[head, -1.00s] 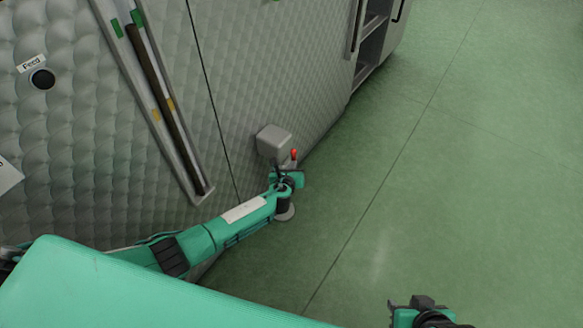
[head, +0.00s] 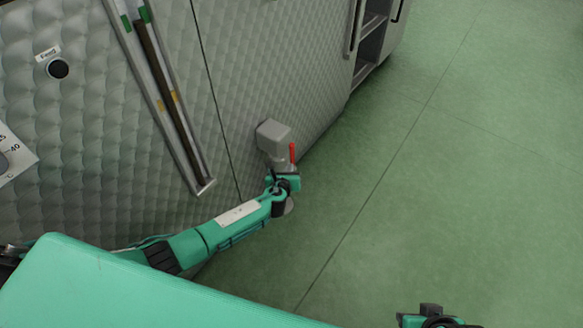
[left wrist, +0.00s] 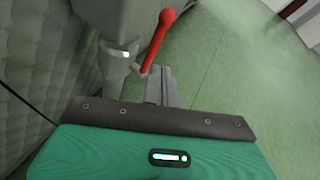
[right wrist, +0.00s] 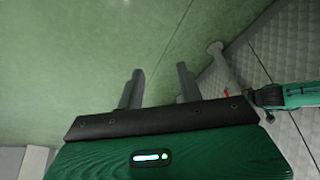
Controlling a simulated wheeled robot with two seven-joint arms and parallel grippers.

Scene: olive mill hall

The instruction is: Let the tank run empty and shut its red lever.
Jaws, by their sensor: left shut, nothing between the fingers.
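The tank is a wall of quilted metal (head: 235,75). A grey box (head: 273,137) juts from it low down, with the red lever (head: 292,153) beside it standing roughly upright. In the left wrist view the red lever (left wrist: 159,42) slants up to a rounded end. My left gripper (head: 290,178) is shut and empty, just below the lever; its fingertips (left wrist: 160,84) are close to the lever's lower end, and I cannot tell whether they touch. A sight tube (head: 172,95) holds a long dark column. My right gripper (right wrist: 158,88) is open and empty, away from the wall.
A black round Feed button (head: 57,69) and a dial (head: 12,158) marked in °C are at the left. An open cabinet (head: 370,38) stands at the far end. The green floor (head: 460,170) to the right is clear.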

